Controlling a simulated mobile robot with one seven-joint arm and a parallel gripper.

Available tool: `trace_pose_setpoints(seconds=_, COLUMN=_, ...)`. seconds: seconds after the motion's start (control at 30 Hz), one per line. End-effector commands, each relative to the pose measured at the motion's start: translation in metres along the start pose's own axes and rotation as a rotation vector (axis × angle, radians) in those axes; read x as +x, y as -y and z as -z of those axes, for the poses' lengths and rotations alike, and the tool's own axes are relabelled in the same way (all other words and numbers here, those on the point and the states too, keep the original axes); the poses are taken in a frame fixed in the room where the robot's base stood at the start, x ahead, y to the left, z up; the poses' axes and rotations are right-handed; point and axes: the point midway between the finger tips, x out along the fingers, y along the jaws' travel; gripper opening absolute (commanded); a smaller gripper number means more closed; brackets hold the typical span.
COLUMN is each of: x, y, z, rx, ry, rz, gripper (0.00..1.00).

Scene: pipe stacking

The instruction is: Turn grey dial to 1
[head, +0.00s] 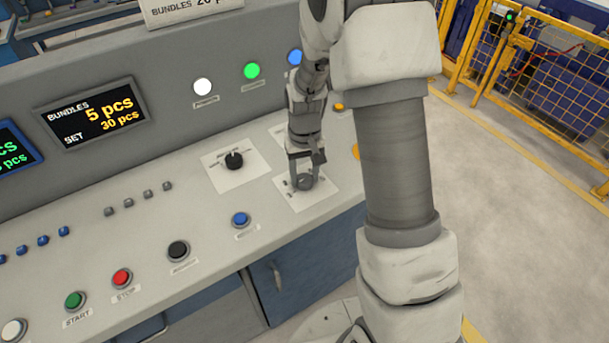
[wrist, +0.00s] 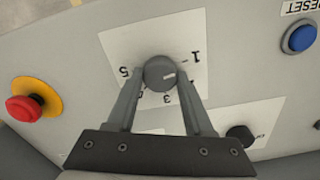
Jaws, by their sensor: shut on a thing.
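The grey dial (head: 305,182) sits on a white label plate on the sloped console in the head view. In the wrist view the round grey dial (wrist: 160,73) is between the two fingertips of my gripper (wrist: 161,82). The gripper is shut on the dial, one finger on each side. The dial's light pointer mark faces right and a little up, below the number 1 (wrist: 196,57). The number 5 is at the left and the number 3 below. Another number is partly hidden behind the left finger.
A black dial (head: 233,160) on its own plate is left of my gripper in the head view. A blue RESET button (wrist: 300,37) and a red emergency stop button (wrist: 27,108) are near the dial. The console's upright panel rises behind.

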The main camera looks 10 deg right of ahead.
Motion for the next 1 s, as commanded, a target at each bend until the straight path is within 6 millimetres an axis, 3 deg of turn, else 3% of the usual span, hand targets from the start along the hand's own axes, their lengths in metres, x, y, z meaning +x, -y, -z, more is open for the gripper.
trace_pose_setpoints(seconds=0.53, x=0.0, y=0.0003, z=-0.0007, rx=-0.025, ry=0.002, rz=0.0, gripper=0.0)
trace_pose_setpoints(seconds=0.57, x=0.0001, y=0.0002, z=-0.0007, rx=-0.026, ry=0.002, rz=0.0, gripper=0.57)
trace_pose_setpoints(seconds=0.6, x=0.0001, y=0.0003, z=-0.0006, rx=-0.025, ry=0.002, rz=0.0, gripper=0.64)
trace_pose_setpoints(seconds=0.7, x=0.0001, y=0.0002, z=-0.0005, rx=-0.024, ry=0.002, rz=0.0, gripper=0.82)
trace_pose_setpoints(seconds=1.0, x=-0.001, y=0.0001, z=-0.0001, rx=-0.023, ry=0.0, rz=0.0, gripper=0.82)
